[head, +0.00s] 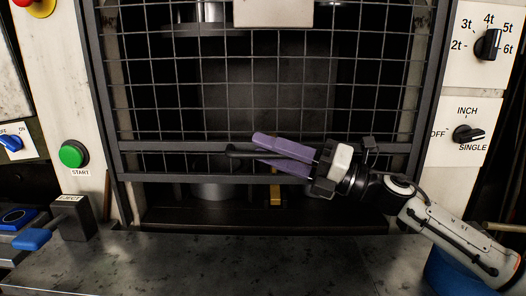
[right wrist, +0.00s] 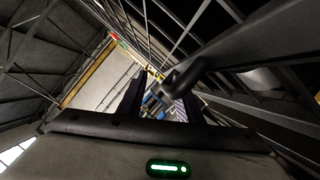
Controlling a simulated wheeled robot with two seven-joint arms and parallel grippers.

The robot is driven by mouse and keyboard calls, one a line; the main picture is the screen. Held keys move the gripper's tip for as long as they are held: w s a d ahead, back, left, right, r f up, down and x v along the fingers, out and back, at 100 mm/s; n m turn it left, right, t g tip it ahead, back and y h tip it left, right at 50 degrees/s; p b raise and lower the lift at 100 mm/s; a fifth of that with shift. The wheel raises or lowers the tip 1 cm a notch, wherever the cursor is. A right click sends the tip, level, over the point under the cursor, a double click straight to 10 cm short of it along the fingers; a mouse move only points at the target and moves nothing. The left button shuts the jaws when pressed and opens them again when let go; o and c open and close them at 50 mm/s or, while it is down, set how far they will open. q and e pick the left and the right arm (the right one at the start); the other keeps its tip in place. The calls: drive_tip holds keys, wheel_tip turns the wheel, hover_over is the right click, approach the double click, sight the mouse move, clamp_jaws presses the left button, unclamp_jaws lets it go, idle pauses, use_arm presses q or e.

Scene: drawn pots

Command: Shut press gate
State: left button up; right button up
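The press gate (head: 180,85) is a dark wire-mesh panel in a dark frame. Its lower rail (head: 160,165) hangs above the press bed, with an open gap below it. A black bar handle (head: 240,153) runs along the lower rail. My right gripper (head: 262,152) comes in from the right, with purple fingers above and below the handle. In the right wrist view, the fingers (right wrist: 152,100) stand apart and the handle (right wrist: 187,75) shows close by the right finger. I cannot tell whether the fingers touch it. My left gripper is not in view.
A green START button (head: 73,154) and a blue-tipped EJECT lever (head: 35,238) are at the left. Two dark knobs, the tonnage knob (head: 488,44) and the mode knob (head: 468,134), are at the right. A grey cylinder (head: 210,191) shows under the gate. The front ledge (head: 240,265) is clear.

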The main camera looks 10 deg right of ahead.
drive_tip(key=b+v, duration=0.6)
drive_tip(key=v, duration=0.4)
drive_tip(key=shift+d, duration=0.15)
idle(0.5)
drive_tip(key=shift+s, duration=0.1)
drive_tip(key=shift+f, duration=0.1)
